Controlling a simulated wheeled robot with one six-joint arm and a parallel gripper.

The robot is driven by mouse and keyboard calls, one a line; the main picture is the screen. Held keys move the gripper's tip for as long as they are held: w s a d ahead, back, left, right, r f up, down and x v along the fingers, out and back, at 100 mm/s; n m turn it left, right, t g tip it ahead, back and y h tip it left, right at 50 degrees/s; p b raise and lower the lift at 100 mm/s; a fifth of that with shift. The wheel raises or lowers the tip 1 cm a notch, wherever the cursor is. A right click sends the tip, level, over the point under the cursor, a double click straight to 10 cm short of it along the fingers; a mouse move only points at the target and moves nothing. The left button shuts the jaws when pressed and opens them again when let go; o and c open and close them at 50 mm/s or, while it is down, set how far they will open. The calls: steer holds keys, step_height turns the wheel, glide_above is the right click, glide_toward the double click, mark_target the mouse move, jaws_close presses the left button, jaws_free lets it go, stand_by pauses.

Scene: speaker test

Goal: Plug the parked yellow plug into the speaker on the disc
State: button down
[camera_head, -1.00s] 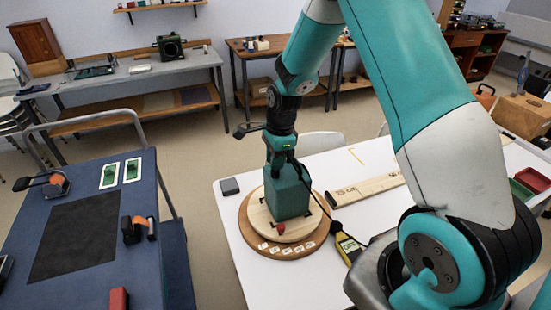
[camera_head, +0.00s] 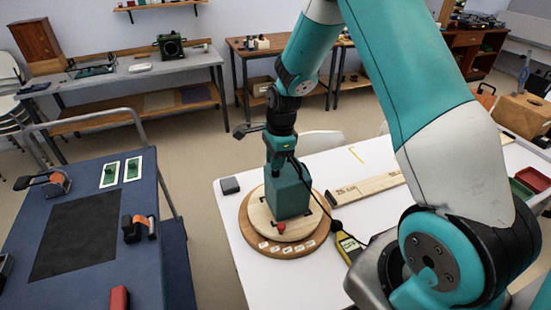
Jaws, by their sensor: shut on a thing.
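The speaker, a teal box (camera_head: 288,193), stands upright on a pale wooden disc (camera_head: 261,222) on the white table. My gripper (camera_head: 281,166) is over the top of the box, at its rear left as seen here. It is shut on the plug at the end of a thin black cable. The plug itself is mostly hidden, and its yellow colour does not show. The cable runs down past the box's right side towards a yellow and black device (camera_head: 347,247). I cannot tell whether the plug touches the speaker.
A red knob (camera_head: 281,227) and several white labels are at the disc's front. A marked wooden board (camera_head: 368,187) lies right of the disc, and a dark grey block (camera_head: 230,186) lies left. A blue bench (camera_head: 85,190) stands at left, across a gap.

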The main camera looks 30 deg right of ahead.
steer(key=shift+f, duration=0.4)
steer(key=c, duration=1)
jaws_free()
steer(key=shift+o, duration=0.2)
steer(key=shift+r, duration=0.15)
step_height(320, 180, up, 17)
steer(key=d+b, duration=0.2)
steer(key=b, duration=0.1)
steer(key=s+a+r+n+y, duration=0.1)
steer(key=s+a+n, duration=0.9)
steer(key=s+n, duration=0.3)
steer(key=s+a+r+n+y, duration=0.1)
steer(key=s+a+n, duration=0.8)
steer(key=s+n, duration=0.3)
steer(key=shift+s+a+r+n+y, duration=0.25)
steer(key=shift+s+a+n+y, duration=0.15)
steer(key=shift+n, duration=0.8)
